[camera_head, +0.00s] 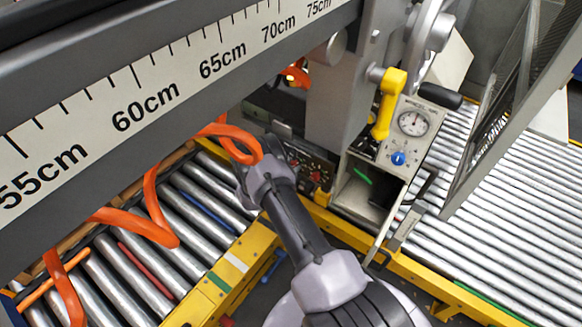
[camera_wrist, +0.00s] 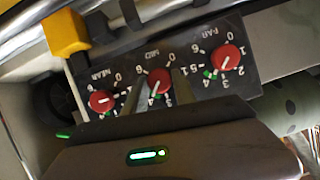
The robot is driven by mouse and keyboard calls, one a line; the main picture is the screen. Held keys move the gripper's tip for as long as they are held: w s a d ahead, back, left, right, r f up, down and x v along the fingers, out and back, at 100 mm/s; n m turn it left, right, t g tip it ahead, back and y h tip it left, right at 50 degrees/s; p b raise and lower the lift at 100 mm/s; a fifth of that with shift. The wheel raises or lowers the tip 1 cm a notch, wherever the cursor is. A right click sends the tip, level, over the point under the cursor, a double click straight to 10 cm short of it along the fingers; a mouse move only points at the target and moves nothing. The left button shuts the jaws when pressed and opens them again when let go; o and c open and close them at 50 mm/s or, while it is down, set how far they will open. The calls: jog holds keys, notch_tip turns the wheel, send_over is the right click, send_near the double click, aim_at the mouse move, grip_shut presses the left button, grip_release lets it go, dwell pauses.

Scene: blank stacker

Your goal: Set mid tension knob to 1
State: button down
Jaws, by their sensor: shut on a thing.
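The mid tension knob (camera_wrist: 160,79) is a round red knob with a white pointer line, in the middle of the dark dial panel in the wrist view. Its line slants down-left towards the 4; the exact setting is hard to read. My gripper (camera_wrist: 156,88) has one finger on each side of the knob and is shut on it.
The red near knob (camera_wrist: 102,101) and far knob (camera_wrist: 227,57) flank the mid knob closely. An orange coiled hose (camera_head: 165,225) hangs beside my wrist. A grey control box with a gauge (camera_head: 412,123) and a yellow handle (camera_head: 389,100) stands right of the panel. A ruler beam crosses above.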

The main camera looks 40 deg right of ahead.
jog(key=n+g, duration=0.1)
jog(key=n, duration=0.1)
jog(key=n+g+h, duration=0.1)
jog(key=n, duration=0.1)
jog(key=shift+w+a+g, duration=0.1)
jog(key=shift+w+g, duration=0.1)
jog(key=shift+g, duration=0.2)
jog(key=n+g+h, duration=0.1)
jog(key=n, duration=0.1)
jog(key=n+g, duration=0.1)
jog(key=n, duration=0.1)
jog(key=shift+w+f+n+h, duration=0.1)
jog(key=shift+f+n+h, duration=0.1)
jog(key=shift+n+h, duration=0.15)
dwell(0.4)
jog(key=c, duration=1)
grip_release()
jog(key=shift+r, duration=0.1)
